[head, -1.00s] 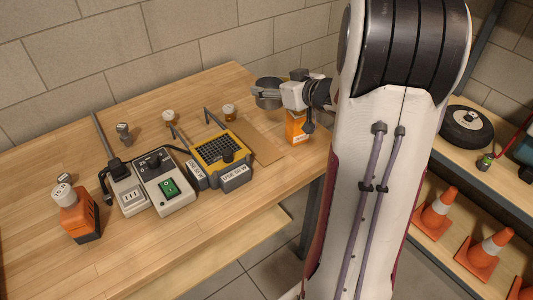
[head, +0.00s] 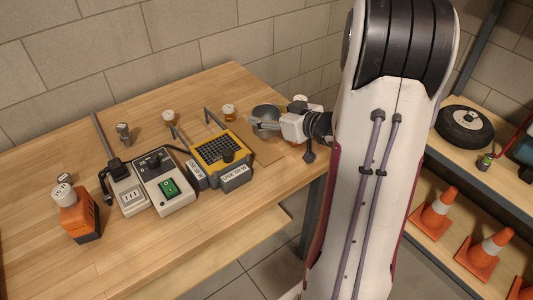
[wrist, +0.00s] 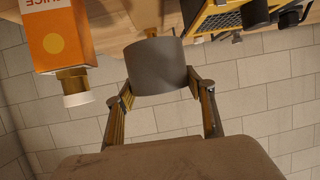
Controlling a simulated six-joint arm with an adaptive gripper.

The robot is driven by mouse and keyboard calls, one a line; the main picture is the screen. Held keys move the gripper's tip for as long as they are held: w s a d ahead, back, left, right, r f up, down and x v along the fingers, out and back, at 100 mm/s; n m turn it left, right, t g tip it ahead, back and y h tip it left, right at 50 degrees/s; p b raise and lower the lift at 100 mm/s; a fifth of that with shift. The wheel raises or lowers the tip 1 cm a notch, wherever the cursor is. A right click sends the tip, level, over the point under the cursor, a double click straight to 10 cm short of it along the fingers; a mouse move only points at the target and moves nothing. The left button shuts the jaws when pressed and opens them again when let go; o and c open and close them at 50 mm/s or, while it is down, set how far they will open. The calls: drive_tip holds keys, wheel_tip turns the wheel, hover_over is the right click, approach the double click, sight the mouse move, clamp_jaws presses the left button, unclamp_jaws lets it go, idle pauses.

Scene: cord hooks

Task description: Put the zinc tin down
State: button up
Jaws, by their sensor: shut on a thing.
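The zinc tin (head: 265,111) is a grey, round, open-topped can at the back right of the wooden bench. My gripper (head: 266,124) is shut on it from the right side. In the wrist view the tin (wrist: 157,66) sits between the two fingers (wrist: 160,88), which touch its sides. The tin looks upright in the head view. I cannot tell whether its base touches the surface under it.
A flat brown board (head: 262,146) lies by the tin.

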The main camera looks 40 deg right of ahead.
idle(0.3)
drive_tip(key=shift+f, duration=2.9)
drive_tip(key=shift+f, duration=0.1)
drive_tip(key=shift+f, duration=2)
drive_tip(key=shift+f, duration=0.2)
drive_tip(key=o, duration=1.2)
drive_tip(key=shift+r, duration=0.2)
